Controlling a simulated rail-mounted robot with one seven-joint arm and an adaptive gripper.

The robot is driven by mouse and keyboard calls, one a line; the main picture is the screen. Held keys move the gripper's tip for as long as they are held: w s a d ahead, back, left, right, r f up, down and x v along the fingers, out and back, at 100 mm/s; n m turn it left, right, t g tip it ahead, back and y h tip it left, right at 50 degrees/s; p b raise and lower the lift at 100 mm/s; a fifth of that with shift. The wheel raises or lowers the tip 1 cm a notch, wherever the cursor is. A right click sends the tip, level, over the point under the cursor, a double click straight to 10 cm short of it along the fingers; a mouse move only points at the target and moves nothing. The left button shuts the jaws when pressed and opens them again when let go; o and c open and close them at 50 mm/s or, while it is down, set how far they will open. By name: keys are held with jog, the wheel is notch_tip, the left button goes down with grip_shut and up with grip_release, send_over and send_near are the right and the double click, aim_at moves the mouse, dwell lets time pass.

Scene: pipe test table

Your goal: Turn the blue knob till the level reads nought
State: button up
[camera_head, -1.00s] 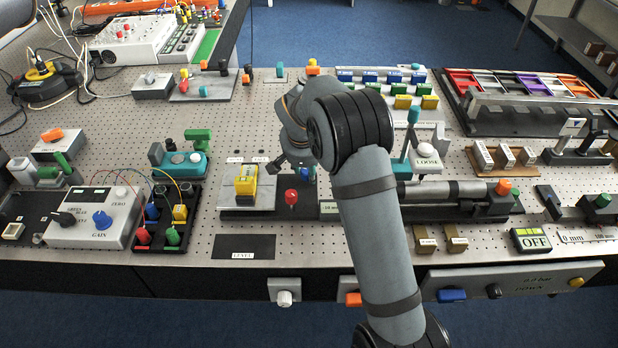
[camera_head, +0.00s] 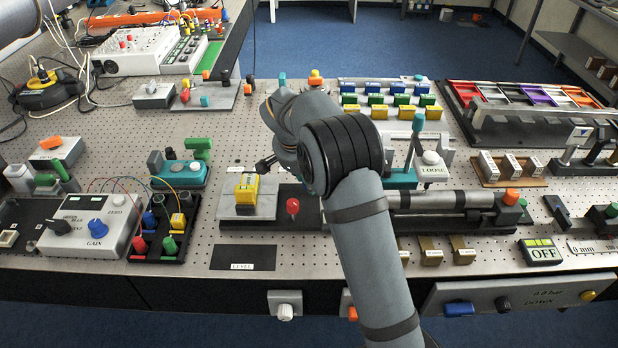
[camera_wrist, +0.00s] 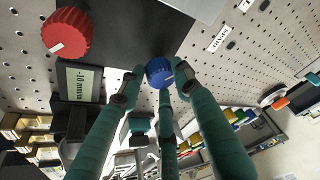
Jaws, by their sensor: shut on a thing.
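In the wrist view a ribbed blue knob (camera_wrist: 159,72) stands between the fingertips of my gripper (camera_wrist: 158,80), which is shut on it. A larger ribbed red knob (camera_wrist: 67,33) is at upper left, apart from the fingers. Beside it a small level display (camera_wrist: 78,85) seems to read -10 mm/m. In the head view the red knob (camera_head: 292,207) shows on a dark base, left of my arm. The blue knob, the display and most of my gripper are hidden behind my arm there.
A yellow block (camera_head: 246,190) sits on a grey plate left of the red knob. Another blue knob, marked GAIN (camera_head: 97,228), is on a white box at far left. A long grey cylinder (camera_head: 440,199) lies right of my arm. A dark LEVEL plate (camera_head: 243,257) lies in front.

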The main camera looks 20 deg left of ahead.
jog(key=o, duration=0.7)
jog(key=shift+w+a+r, duration=0.15)
jog(key=shift+w+r, duration=0.15)
jog(key=o, duration=0.4)
jog(key=shift+f, duration=0.2)
jog(key=v, duration=1.2)
jog(key=shift+s, duration=0.1)
